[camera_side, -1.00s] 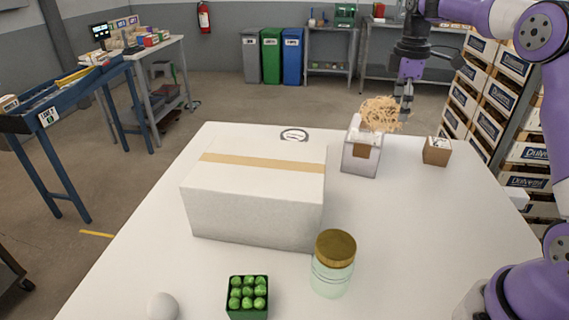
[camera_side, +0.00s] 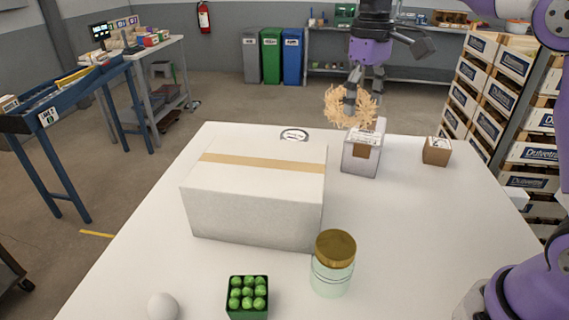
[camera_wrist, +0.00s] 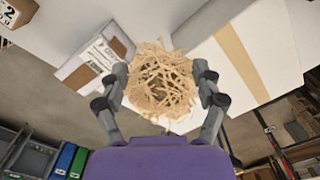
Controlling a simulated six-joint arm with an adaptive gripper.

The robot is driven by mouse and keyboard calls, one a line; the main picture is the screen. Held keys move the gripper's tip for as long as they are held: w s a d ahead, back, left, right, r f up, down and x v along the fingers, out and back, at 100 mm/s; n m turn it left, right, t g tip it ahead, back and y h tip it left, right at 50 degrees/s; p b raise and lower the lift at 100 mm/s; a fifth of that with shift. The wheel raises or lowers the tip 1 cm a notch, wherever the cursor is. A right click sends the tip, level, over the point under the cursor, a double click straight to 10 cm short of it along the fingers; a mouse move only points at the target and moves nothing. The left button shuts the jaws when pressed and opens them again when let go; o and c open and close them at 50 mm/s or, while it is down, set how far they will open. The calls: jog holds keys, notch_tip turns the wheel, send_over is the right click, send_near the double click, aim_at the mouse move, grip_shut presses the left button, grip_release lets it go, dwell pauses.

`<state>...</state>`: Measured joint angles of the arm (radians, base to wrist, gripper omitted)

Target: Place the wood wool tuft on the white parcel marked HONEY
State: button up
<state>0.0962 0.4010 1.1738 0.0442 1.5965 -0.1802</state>
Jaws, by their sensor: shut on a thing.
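My gripper (camera_side: 352,95) is shut on the wood wool tuft (camera_side: 336,108), a pale tangle of curled strands. In the wrist view the tuft (camera_wrist: 160,82) sits between the two fingers. A small white parcel (camera_side: 359,160) with a brown tape strip and a printed label on top stands at the table's far side. The tuft is in the air above and slightly left of it in the side view, apart from it in the wrist view. The small parcel (camera_wrist: 75,72) shows left of the tuft there. I cannot read its label, so I cannot confirm HONEY.
A large white box (camera_side: 255,214) with tan tape stands left of the small parcel. A small brown box (camera_side: 436,151) stands to its right. A gold-lidded jar (camera_side: 332,276), a green punnet (camera_side: 247,311) and a white ball (camera_side: 162,307) are near the front. The table's right side is clear.

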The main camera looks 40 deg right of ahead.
send_over(380, 146)
notch_tip(380, 146, down, 7)
jog(key=shift+f, duration=0.1)
notch_tip(380, 146, down, 4)
jog(key=shift+r, duration=0.25)
jog(key=shift+c, duration=0.3)
jog(key=shift+f, duration=0.25)
jog(key=shift+c, duration=0.9)
jog(key=o, duration=1)
jog(key=shift+o, duration=0.2)
jog(key=shift+r, duration=0.15)
